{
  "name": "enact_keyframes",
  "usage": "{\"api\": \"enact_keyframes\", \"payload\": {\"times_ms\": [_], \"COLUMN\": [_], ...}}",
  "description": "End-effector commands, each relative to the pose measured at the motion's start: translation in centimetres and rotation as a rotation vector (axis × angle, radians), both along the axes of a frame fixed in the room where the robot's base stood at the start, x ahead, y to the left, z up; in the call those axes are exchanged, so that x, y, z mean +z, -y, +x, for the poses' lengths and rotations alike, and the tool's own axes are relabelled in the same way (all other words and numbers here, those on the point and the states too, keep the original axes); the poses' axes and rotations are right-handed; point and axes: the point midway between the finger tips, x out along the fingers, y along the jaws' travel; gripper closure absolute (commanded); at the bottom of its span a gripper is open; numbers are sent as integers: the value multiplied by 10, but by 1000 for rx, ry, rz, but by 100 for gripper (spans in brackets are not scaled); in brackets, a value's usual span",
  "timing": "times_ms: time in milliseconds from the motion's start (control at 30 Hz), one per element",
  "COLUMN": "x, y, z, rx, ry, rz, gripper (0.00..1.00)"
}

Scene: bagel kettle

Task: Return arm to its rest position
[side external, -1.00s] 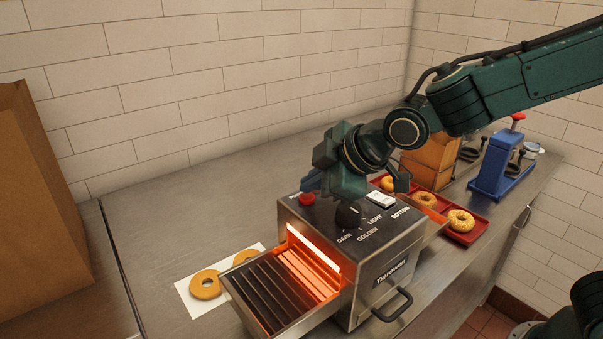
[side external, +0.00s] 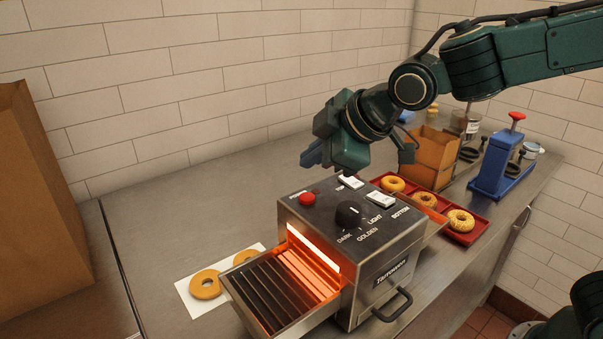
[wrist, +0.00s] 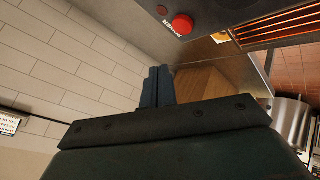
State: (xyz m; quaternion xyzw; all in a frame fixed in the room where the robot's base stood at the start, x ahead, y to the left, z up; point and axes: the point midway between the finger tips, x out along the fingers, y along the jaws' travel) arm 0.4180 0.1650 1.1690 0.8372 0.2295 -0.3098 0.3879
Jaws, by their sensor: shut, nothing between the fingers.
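My gripper (side external: 311,154) is shut and empty. It hangs in the air above and behind the steel toaster (side external: 375,262), clear of its top. The toaster's top carries a black knob (side external: 349,213), a red button (side external: 307,198) and white switches (side external: 381,200). In the wrist view, the closed blue-grey fingers (wrist: 158,86) show at the middle, with the red button (wrist: 182,25) at the top. The toaster's slot glows orange over the front tray (side external: 268,296).
Two bagel pieces (side external: 206,284) lie on white paper at the toaster's left. A red tray (side external: 480,229) with three bagels, a brown box (side external: 430,158) and a blue press (side external: 492,165) stand to the right. A paper bag (side external: 35,200) stands at far left.

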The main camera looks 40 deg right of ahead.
Motion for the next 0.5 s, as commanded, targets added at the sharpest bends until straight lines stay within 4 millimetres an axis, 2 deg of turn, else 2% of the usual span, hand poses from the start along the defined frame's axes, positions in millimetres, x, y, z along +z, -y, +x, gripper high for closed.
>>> {"api": "enact_keyframes", "payload": {"times_ms": [200,500], "x": [12,13], "y": [0,0], "z": [0,0], "rx": [-1,0], "ry": [1,0], "rz": [1,0], "gripper": [100,100]}}
